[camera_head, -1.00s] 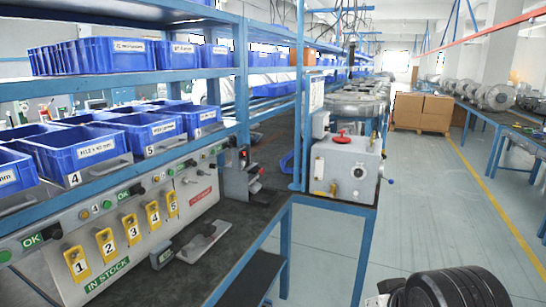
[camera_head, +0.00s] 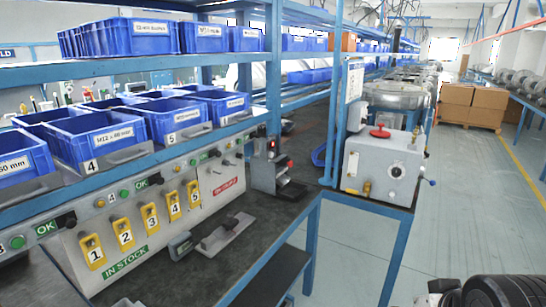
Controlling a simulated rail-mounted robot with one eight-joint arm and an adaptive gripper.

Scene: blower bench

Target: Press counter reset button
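A small grey device with a dark display face (camera_head: 181,246) sits on the dark bench top (camera_head: 250,243) in front of the in-stock panel (camera_head: 127,230). It may be the counter; its reset button is too small to make out. A grey flat-based tool with a raised handle (camera_head: 224,235) lies just right of it. A dark upright device with a red knob (camera_head: 272,170) stands farther back. My gripper is not in view; only a black ribbed part, apparently of my arm, shows at the lower right, well apart from the bench.
Blue bins (camera_head: 103,139) fill the shelves above the panel, which carries yellow numbered tags and green buttons. A grey box with a red top knob (camera_head: 384,167) stands at the bench's right end beside a blue post (camera_head: 334,100). The floor (camera_head: 470,200) to the right is mostly clear.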

